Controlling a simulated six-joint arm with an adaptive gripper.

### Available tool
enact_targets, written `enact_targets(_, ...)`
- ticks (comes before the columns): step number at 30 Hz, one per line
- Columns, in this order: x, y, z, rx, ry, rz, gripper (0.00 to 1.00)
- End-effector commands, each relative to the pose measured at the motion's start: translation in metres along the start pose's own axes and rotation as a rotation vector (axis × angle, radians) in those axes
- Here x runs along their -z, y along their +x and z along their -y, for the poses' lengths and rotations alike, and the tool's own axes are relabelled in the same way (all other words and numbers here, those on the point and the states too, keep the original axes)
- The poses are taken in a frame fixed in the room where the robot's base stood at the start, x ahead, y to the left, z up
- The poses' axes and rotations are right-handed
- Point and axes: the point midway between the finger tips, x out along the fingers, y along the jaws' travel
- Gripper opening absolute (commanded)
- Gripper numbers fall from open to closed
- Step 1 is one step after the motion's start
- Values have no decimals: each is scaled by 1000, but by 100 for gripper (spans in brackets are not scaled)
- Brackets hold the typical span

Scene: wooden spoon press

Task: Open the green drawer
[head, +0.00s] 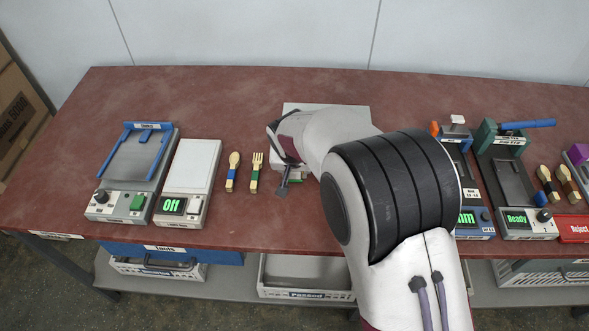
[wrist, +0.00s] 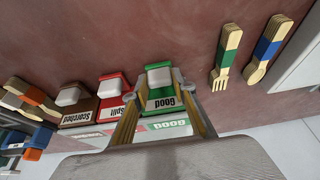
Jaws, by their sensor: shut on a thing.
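My arm hides most of that box, so I cannot tell there how far the drawer is out.
In the wrist view a red "Split" unit (wrist: 114,90) and a brown "Scorched" unit (wrist: 79,102) sit left of the green one. A fork stack (wrist: 226,55) and a spoon stack (wrist: 266,55) lie to the right. Bare red table (head: 215,95) lies behind them.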

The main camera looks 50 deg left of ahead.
Motion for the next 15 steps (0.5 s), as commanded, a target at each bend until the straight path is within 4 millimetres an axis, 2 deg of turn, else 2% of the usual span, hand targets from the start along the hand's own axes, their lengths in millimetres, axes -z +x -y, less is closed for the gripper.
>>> enact_targets(8,-16,-7,0,0,-1,1,0)
enact_targets(15,-42,-17,0,0,-4,2,0)
